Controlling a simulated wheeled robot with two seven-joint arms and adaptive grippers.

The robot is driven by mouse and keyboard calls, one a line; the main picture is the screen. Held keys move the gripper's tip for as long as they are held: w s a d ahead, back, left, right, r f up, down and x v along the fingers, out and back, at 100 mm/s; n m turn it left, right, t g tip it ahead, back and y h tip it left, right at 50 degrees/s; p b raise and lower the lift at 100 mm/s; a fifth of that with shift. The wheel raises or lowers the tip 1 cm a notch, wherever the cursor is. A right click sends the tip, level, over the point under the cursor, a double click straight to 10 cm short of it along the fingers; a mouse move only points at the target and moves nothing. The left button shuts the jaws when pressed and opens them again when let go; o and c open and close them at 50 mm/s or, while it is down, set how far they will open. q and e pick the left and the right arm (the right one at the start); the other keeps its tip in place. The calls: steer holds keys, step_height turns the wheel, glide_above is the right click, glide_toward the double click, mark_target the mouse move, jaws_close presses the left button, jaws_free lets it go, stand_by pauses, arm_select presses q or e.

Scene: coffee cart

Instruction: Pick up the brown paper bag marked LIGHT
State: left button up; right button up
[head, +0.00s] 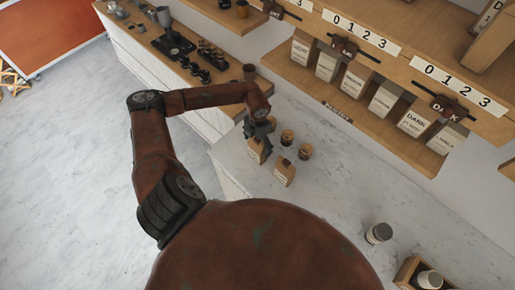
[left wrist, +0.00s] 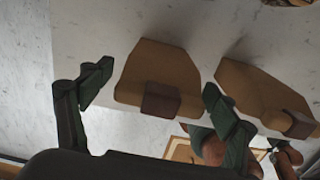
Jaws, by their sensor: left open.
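Two brown paper bags stand on the pale counter. One bag (head: 256,151) is right under my left gripper (head: 259,130), which partly covers it; the other bag (head: 285,173) stands to its right and nearer. Their markings are too small to read, so I cannot tell which is LIGHT. In the left wrist view, one bag (left wrist: 160,72) with a darker brown patch shows between the open fingers of my left gripper (left wrist: 157,80). The other bag (left wrist: 262,92) lies to the right, partly behind the right finger. The gripper holds nothing. My right gripper is not seen.
A wooden shelf (head: 330,105) behind holds a row of pale bags, some marked LIGHT and DARK. A jar (head: 378,233) and a wooden box (head: 408,271) stand at the lower right. The counter between is clear.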

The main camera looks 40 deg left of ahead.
arm_select(q)
steer(key=shift+f, duration=1.15)
steer(key=shift+c, duration=0.7)
steer(key=c, duration=1.2)
steer(key=shift+c, duration=0.6)
steer(key=shift+r, duration=0.15)
